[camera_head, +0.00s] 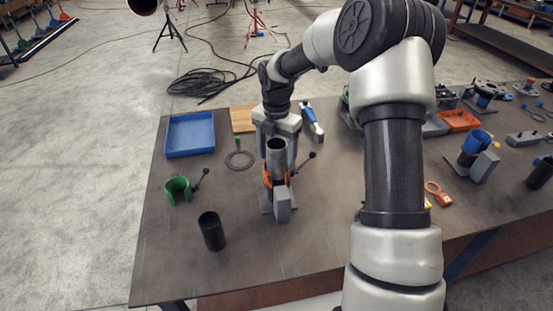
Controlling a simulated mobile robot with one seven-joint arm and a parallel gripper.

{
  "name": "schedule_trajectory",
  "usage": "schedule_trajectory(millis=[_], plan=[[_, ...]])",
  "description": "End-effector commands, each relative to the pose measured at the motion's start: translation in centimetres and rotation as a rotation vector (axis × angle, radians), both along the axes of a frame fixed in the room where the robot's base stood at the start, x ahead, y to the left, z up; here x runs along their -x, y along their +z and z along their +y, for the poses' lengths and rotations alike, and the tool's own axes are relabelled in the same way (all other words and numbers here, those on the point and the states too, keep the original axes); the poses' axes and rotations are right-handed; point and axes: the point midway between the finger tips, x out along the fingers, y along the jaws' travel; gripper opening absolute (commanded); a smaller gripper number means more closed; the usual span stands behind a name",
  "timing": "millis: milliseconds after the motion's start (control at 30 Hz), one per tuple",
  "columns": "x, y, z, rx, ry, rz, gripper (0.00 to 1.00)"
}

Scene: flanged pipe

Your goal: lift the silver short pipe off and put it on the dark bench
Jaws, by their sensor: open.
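The silver short pipe (277,155) stands upright in an orange clamp or holder (268,180) on a grey base, near the middle of the dark bench (320,245). A black lever with a round knob sticks out to the right of the holder. My gripper (277,140) is open at the top of the silver pipe, pointing down, with its fingers to either side of the pipe's upper end. I cannot tell whether the fingers touch the pipe.
A black cylinder (212,231) and a green clamp (179,190) stand at the left. A blue tray (190,135) and a flat ring (239,160) lie behind them. A blue-topped holder (476,147) and orange tray (458,121) are at the right. The bench's front middle is clear.

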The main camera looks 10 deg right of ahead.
Motion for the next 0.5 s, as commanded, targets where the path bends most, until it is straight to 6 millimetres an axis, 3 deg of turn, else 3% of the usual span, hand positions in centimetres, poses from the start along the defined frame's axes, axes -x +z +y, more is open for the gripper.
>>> schedule_trajectory(millis=[67, 367, 500], plan=[[0.0, 0.02, 0.0, 0.0, 0.0, 0.0, 0.66], [-0.01, 0.05, 0.0, 0.0, 0.0, 0.0, 0.16], [-0.06, 0.13, 0.0, 0.0, 0.0, -0.001, 0.13]])
